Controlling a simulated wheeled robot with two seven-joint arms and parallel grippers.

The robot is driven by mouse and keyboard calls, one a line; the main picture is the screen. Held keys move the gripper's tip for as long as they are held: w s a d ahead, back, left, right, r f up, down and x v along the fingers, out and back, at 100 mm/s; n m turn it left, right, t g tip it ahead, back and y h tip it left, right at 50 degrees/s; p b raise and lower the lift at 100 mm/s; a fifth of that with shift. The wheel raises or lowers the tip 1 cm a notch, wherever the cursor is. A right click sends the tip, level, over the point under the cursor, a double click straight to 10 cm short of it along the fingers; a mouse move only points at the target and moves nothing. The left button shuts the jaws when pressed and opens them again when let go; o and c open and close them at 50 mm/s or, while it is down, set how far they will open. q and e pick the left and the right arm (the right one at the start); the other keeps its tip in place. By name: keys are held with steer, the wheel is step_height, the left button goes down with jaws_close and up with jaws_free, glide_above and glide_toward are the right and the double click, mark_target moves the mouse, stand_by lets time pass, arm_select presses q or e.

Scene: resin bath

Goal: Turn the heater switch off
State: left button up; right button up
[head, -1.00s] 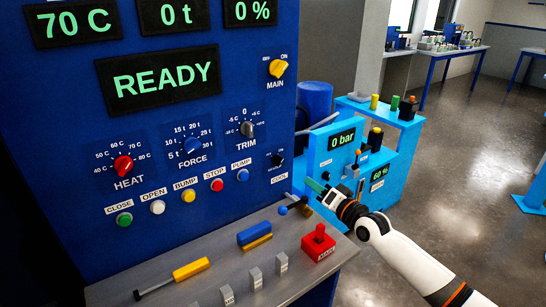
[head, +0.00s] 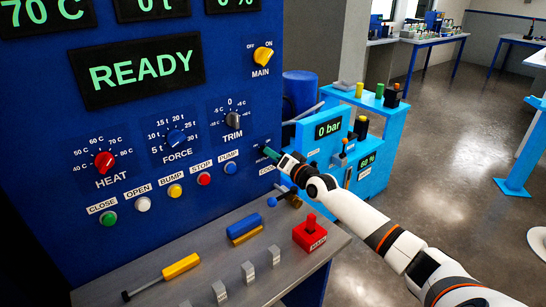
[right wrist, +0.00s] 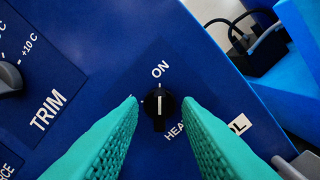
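The heater switch (right wrist: 159,106) is a small black rotary knob on the blue panel (right wrist: 105,95) in the right wrist view. Its white pointer line aims up toward the ON label. In the head view the right gripper (head: 268,153) is at the panel's right edge and mostly hides the knob. My left gripper is not in view.
The TRIM knob (head: 232,119) and PUMP button (head: 230,167) are left of the gripper. The MAIN switch (head: 263,55) is above. Below, a red MAIN block (head: 310,236) and blue block (head: 244,227) lie on the grey shelf. A light-blue unit (head: 299,140) stands to the right.

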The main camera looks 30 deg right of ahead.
steer(key=shift+w, duration=0.5)
jaws_close()
